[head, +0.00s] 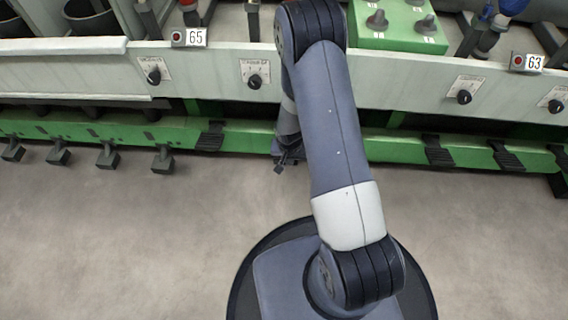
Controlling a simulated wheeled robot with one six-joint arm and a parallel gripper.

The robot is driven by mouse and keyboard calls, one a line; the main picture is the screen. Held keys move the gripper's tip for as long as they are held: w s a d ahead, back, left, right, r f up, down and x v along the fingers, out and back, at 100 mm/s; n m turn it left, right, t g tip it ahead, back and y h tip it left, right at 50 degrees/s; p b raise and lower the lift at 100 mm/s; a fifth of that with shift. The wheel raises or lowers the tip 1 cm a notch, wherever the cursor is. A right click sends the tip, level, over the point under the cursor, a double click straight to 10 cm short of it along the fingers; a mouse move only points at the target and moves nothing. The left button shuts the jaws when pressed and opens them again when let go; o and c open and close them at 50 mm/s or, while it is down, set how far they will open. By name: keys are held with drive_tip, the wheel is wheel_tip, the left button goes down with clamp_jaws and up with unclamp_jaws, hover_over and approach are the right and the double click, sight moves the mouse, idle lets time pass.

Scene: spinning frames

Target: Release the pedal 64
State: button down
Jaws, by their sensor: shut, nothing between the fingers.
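My gripper (284,164) is small in the head view, low in front of the green rail (250,140) at the foot of the spinning frame. It is shut and I see nothing held in it. No label 64 shows; my arm covers the part of the machine between labels 65 (190,38) and 63 (527,62). I cannot make out pedal 64 itself, and it may be hidden behind my arm and gripper. Contact between my gripper and a pedal cannot be told.
A black pedal (210,136) sits left of my gripper, and others (438,151) (507,156) sit to the right. Several grey pedals (162,159) stick out at far left. Black knobs (254,81) line the pale panel. The grey floor (120,240) in front is clear.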

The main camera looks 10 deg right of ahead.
drive_tip(key=shift+s+a+r+b, duration=0.25)
drive_tip(key=shift+s+r+b, duration=0.15)
drive_tip(key=shift+s, duration=0.4)
drive_tip(key=shift+s+a+r+b, duration=0.25)
drive_tip(key=shift+s+r+b, duration=0.15)
drive_tip(key=shift+s, duration=0.35)
drive_tip(key=shift+s+a+r+b, duration=0.3)
drive_tip(key=shift+s+r, duration=0.1)
drive_tip(key=shift+s, duration=0.4)
drive_tip(key=shift+w+d, duration=0.1)
drive_tip(key=shift+w, duration=0.05)
